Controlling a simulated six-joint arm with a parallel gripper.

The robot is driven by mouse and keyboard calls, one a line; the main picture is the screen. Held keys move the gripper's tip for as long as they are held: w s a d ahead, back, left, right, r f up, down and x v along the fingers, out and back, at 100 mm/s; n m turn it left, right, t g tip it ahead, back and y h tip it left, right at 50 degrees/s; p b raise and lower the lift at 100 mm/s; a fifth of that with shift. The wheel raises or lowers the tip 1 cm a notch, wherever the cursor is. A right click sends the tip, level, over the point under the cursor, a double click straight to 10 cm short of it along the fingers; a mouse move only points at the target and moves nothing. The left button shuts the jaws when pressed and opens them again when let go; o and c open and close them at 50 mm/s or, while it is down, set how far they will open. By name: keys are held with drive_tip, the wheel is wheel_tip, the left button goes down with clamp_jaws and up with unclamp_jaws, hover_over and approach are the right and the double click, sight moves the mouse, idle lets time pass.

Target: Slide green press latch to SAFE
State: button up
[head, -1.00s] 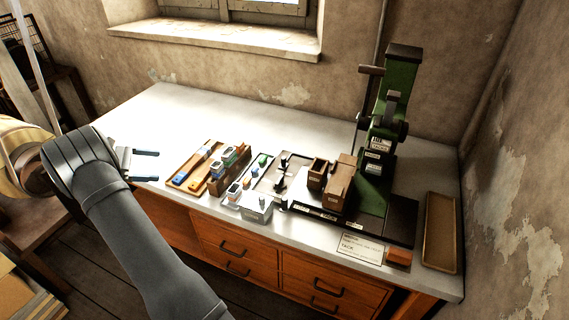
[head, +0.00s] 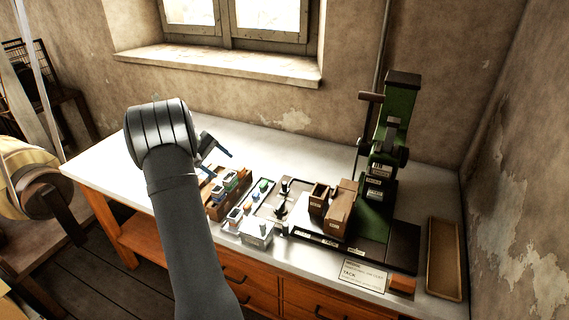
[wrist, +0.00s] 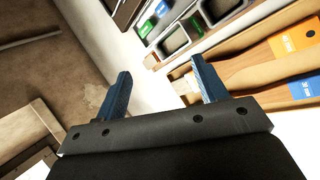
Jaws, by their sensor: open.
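The green press (head: 385,150) stands upright at the back right of the table, with dark parts and pale labels on its column. The green latch cannot be told apart from the press body at this size. My gripper (head: 217,147) is above the left part of the table, left of and well apart from the press. In the wrist view my gripper (wrist: 161,85) shows two blue fingers spread wide with nothing between them. My arm hides part of the table's left side.
Brown wooden boxes (head: 341,208) stand on the dark press base. A tray of small parts (head: 270,198) and a holder with several stamps (head: 229,190) lie left of it. A brown tray (head: 444,258) is at the far right. A printed card (head: 362,275) lies in front. The table's back left is clear.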

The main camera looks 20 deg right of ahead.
drive_tip(key=d+m+y, duration=0.2)
drive_tip(key=d+m, duration=0.2)
drive_tip(key=d, duration=0.3)
drive_tip(key=m+t+y, duration=0.3)
drive_tip(key=m, duration=0.5)
hover_over(285, 183)
drive_tip(key=shift+w+a+f, duration=0.1)
drive_tip(key=shift+a+f, duration=0.05)
drive_tip(key=shift+f, duration=0.65)
wheel_tip(285, 183, down, 9)
drive_tip(key=shift+f, duration=0.1)
drive_tip(key=c, duration=1.2)
